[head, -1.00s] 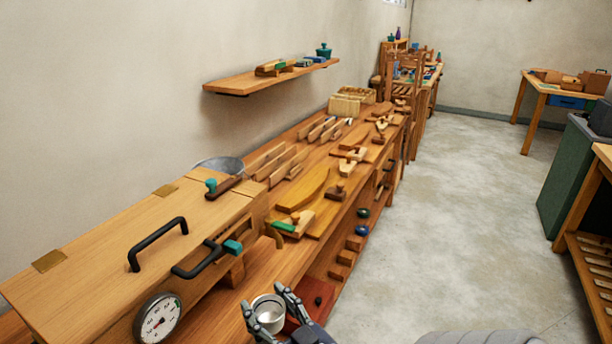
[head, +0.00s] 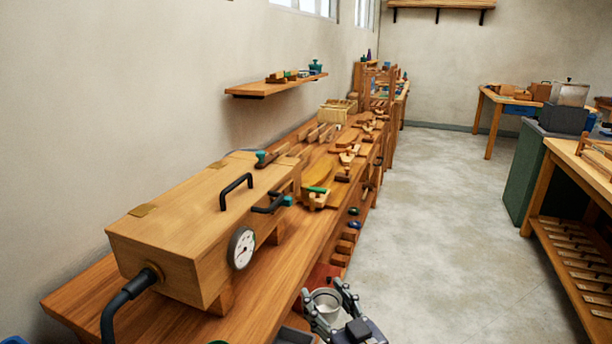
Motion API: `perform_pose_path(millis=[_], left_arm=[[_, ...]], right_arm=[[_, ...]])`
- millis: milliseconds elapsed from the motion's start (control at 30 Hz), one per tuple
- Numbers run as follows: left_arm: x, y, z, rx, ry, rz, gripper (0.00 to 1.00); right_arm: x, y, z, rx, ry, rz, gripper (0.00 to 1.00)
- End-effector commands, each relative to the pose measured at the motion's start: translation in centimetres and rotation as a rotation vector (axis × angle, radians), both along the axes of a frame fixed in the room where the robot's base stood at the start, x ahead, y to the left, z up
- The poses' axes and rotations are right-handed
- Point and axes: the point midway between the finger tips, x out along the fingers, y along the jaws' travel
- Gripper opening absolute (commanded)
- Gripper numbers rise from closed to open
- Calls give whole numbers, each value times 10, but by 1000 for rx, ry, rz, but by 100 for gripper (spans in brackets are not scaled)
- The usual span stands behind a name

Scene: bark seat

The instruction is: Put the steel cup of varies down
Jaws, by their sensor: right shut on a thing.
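The steel cup (head: 326,301) is a small round metal cup low in the head view, seen from above with its mouth up. My right gripper (head: 325,296) is shut on it, with one finger on each side of the cup. The cup is beside the front edge of the long wooden workbench (head: 262,293); I cannot tell if it touches anything below. What the cup holds is too small to make out. My left gripper is not in view.
A wooden steam box (head: 190,222) with black handles and a dial gauge (head: 241,248) stands on the bench. A black hose (head: 127,296) enters its end. Planes and curved wood pieces lie farther along. A green cabinet (head: 527,175) and slatted table (head: 568,262) stand right. The floor between is clear.

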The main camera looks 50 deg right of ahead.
Motion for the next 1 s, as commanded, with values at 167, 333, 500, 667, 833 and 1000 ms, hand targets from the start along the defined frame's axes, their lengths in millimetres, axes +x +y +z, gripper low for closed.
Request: perform_pose_path(millis=[167, 333, 500, 667, 833, 1000], left_arm=[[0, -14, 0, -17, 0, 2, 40], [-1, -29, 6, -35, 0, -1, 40], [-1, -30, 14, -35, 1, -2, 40], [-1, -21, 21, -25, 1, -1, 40], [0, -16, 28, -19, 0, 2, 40], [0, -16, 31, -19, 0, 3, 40]], right_arm=[[1, -1, 0, 0, -2, -3, 24], [21, 12, 1, 3, -6, 0, 24], [53, 33, -2, 1, -5, 0, 24], [84, 53, -6, 3, -6, -1, 24], [114, 74, -9, 1, -4, -1, 24], [131, 85, -14, 1, -1, -2, 24]])
